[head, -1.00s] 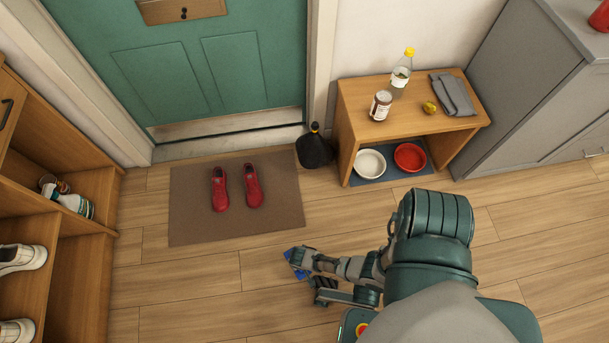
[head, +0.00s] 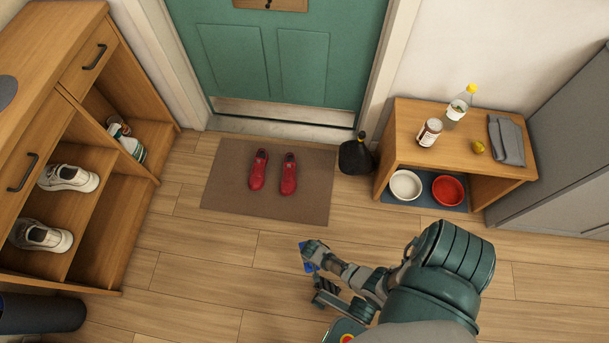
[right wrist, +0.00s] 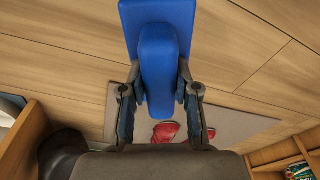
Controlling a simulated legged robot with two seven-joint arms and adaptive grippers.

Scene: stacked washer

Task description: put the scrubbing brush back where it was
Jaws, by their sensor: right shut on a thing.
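The scrubbing brush is a blue block with a rounded blue grip (right wrist: 158,65), seen large in the right wrist view. My right gripper (right wrist: 158,92) is shut on the grip, one finger on each side. In the head view only a small blue part of the brush (head: 305,259) shows beside my right gripper (head: 314,272), held out over the wood floor in front of the doormat. The brush's bristles cannot be made out. My left gripper is not in view.
A wooden shoe cabinet (head: 147,195) with white shoes (head: 68,178) stands at left. Red shoes (head: 288,175) lie on a brown doormat (head: 225,190) before the green door.

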